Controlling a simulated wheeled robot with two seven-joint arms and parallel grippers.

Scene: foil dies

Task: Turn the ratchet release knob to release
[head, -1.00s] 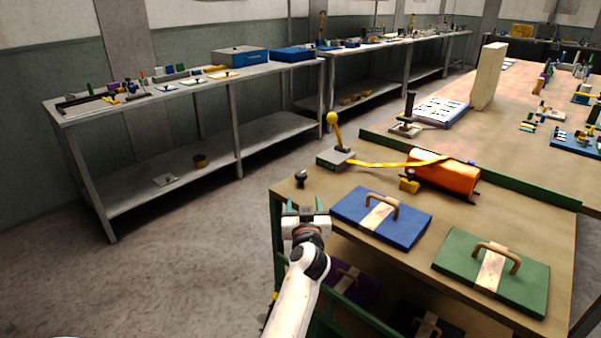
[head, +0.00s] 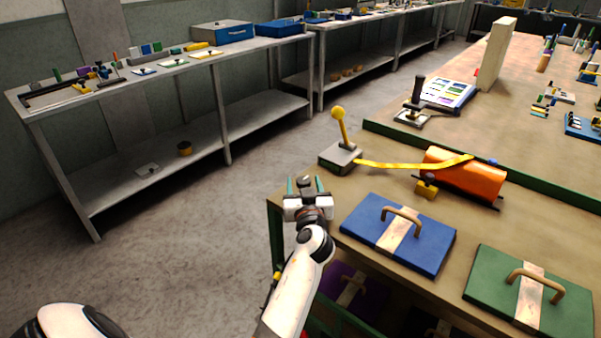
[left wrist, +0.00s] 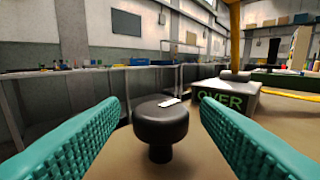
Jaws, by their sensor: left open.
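The black round knob (head: 304,183) stands near the left corner of the wooden bench (head: 410,215). In the left wrist view the knob (left wrist: 160,127) sits on a short stem, with a white mark on its top. My left gripper (head: 305,180) is open, its two teal ribbed fingers pointing at the knob. In the left wrist view the knob shows between the fingers, slightly beyond the tips, with a gap on each side; contact does not show. My right gripper is not in view.
A grey box with a yellow-ball lever (head: 340,157) stands behind the knob, lettered "OVER" in the wrist view. A yellow strap (head: 400,166) runs to an orange roll (head: 463,175). Blue (head: 380,245) and green (head: 490,285) handled panels lie to the right.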

